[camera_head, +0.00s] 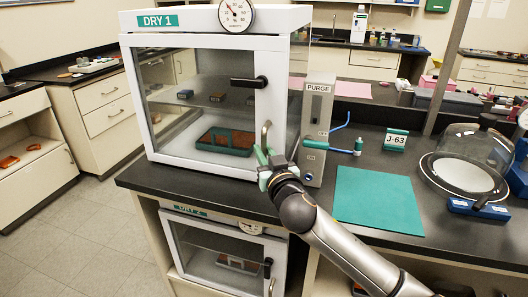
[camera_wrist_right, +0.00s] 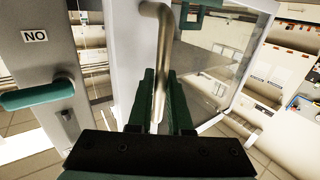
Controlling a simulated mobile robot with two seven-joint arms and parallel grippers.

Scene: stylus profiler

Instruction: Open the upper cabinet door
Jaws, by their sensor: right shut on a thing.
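The upper cabinet (camera_head: 215,20), labelled DRY 1, stands on the dark bench at the left. Its glass door has a white frame (camera_head: 272,62), a black latch (camera_head: 249,82) and an upright metal handle (camera_head: 266,136) at its right side. The door looks shut or nearly so; I cannot tell exactly. My right gripper (camera_head: 265,165) is at the handle, its green fingers closed around the lower part of the bar. In the right wrist view the bar (camera_wrist_right: 160,60) runs between the fingers (camera_wrist_right: 160,105). My left gripper is out of view.
A purge box (camera_head: 316,125) stands right of the cabinet. A lower cabinet (camera_head: 195,210), DRY 2, sits under the bench. A green mat (camera_head: 378,200) and a glass dome (camera_head: 470,155) lie further right. Floor (camera_head: 85,240) is clear at the left.

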